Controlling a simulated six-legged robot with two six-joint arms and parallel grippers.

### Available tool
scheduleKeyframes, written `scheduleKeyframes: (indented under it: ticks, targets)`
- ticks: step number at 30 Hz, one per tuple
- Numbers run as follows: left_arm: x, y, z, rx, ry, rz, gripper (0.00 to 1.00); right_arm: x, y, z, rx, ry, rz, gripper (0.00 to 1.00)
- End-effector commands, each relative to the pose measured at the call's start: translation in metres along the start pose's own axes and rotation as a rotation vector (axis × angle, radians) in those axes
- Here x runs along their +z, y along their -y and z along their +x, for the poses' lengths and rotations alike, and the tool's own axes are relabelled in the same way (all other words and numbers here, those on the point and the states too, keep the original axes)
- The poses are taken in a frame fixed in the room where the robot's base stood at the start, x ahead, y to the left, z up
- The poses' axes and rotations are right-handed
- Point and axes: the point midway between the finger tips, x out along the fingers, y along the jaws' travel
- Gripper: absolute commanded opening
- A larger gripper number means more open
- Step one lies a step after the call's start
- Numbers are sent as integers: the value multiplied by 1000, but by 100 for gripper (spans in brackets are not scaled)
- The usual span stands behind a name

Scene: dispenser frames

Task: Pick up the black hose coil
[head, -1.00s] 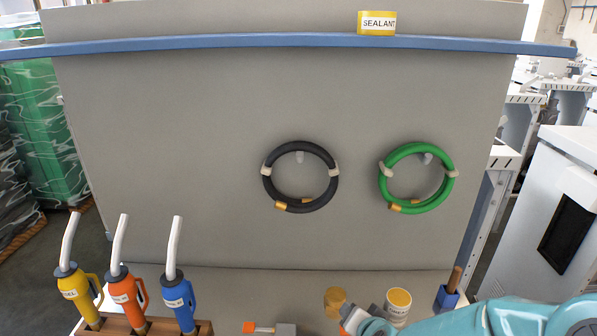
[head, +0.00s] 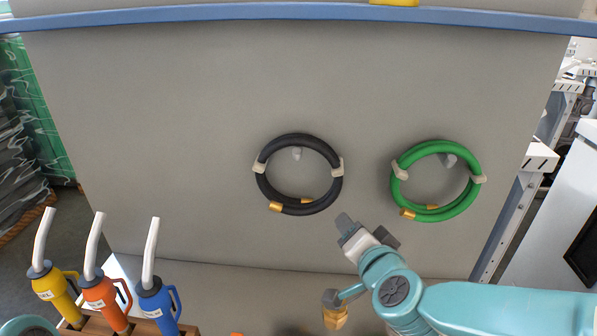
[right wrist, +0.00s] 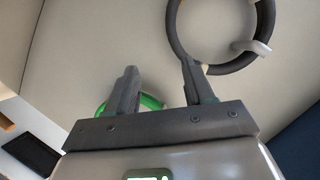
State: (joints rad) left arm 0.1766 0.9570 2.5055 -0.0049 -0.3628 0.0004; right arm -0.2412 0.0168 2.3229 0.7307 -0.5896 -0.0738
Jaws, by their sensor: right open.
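The black hose coil (head: 298,139) hangs on the grey panel, on a peg, with two pale clips and brass ends. Its ring also shows at the upper right of the right wrist view (right wrist: 214,69). My right gripper (head: 366,227) is open and empty, below and to the right of the black coil in the head view. In the right wrist view its jaws (right wrist: 159,70) are apart, and the right finger overlaps or lies close to the coil's edge; contact cannot be told. My left gripper is out of view.
A green hose coil (head: 474,198) hangs to the right of the black one. Yellow (head: 55,290), orange (head: 104,295) and blue (head: 157,298) nozzles stand at the lower left. A blue rail (head: 300,12) crosses the panel's top. The panel left of the black coil is clear.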

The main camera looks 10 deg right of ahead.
Motion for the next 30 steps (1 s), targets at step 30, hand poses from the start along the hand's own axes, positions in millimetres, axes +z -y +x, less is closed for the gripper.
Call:
scheduleKeyframes:
  ticks: [30]
  targets:
    - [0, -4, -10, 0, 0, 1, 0, -2, 25, 118, -50, -7, 1, 53]
